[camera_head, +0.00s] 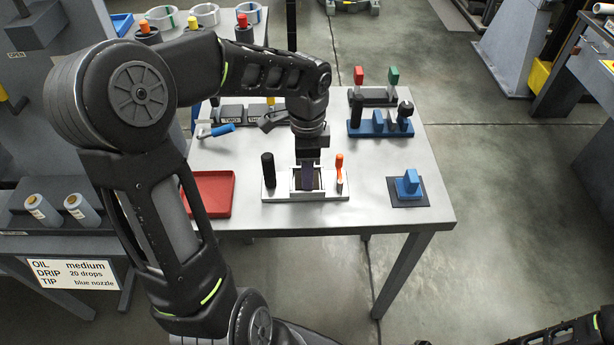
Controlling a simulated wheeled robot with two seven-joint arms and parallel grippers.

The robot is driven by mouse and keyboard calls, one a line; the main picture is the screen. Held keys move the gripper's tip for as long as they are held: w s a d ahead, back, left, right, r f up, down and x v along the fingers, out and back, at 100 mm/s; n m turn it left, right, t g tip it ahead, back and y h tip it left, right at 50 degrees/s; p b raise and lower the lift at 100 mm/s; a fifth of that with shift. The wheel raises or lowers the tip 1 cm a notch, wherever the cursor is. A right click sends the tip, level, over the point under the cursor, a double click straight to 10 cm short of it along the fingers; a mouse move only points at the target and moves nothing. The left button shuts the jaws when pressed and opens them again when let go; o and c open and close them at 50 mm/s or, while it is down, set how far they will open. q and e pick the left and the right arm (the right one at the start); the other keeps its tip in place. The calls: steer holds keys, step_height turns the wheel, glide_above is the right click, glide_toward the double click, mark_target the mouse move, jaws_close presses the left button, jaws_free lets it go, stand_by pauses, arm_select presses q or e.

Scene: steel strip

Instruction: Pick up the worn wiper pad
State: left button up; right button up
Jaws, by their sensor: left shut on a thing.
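My left gripper (308,170) points straight down over a pale fixture (275,194) on the steel table. It is shut on a dark, purplish pad (308,181), which I take to be the worn wiper pad. The pad sits between the walls of the fixture's middle slot; whether it has lifted at all I cannot tell. A black post (268,170) stands to the left of the slot and an orange-handled part (340,172) to its right. My fingers hide much of the pad. Of my right arm only a piece shows at the lower right; its gripper is out of view.
A red tray (209,194) lies left of the fixture. A blue block (408,185) sits on a dark mat at the right. Behind are a blue holder (380,129) and a rack with red and green handles (374,97). The table's front strip is clear.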

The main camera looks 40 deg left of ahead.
arm_select(q)
steer(key=shift+r, duration=0.1)
jaws_close()
step_height(320, 180, up, 10)
steer(key=shift+f+b, duration=0.1)
steer(key=shift+b, duration=0.3)
stand_by(0.3)
